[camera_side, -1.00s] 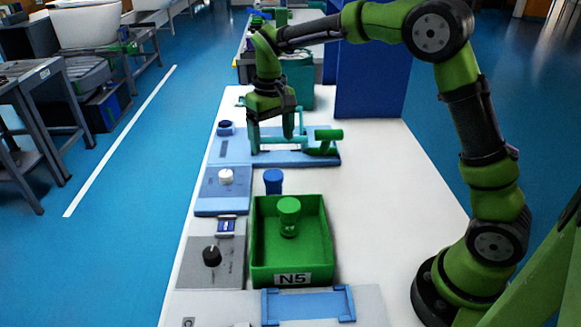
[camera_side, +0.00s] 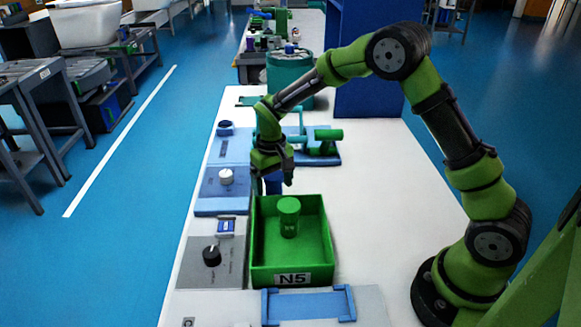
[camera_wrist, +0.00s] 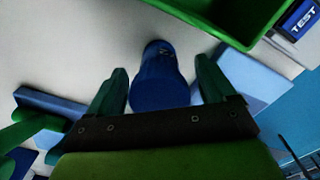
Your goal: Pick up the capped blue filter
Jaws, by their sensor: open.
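The capped blue filter (camera_wrist: 159,80) is a dark blue cylinder with a wider round cap, standing on the white table. In the wrist view it lies between the two open fingers of my gripper (camera_wrist: 160,92), with space on both sides. In the side view my gripper (camera_side: 273,178) is above and around the filter (camera_side: 273,185), just behind the green bin, and mostly hides it. The fingers point down. I cannot tell whether either finger touches the filter.
A green bin (camera_side: 318,262) labelled N5 stands just in front, holding a green filter (camera_side: 288,215). Blue panels with a white knob (camera_side: 226,176) line the left edge. A blue fixture with a green cylinder (camera_side: 328,134) stands behind. The table's right side is clear.

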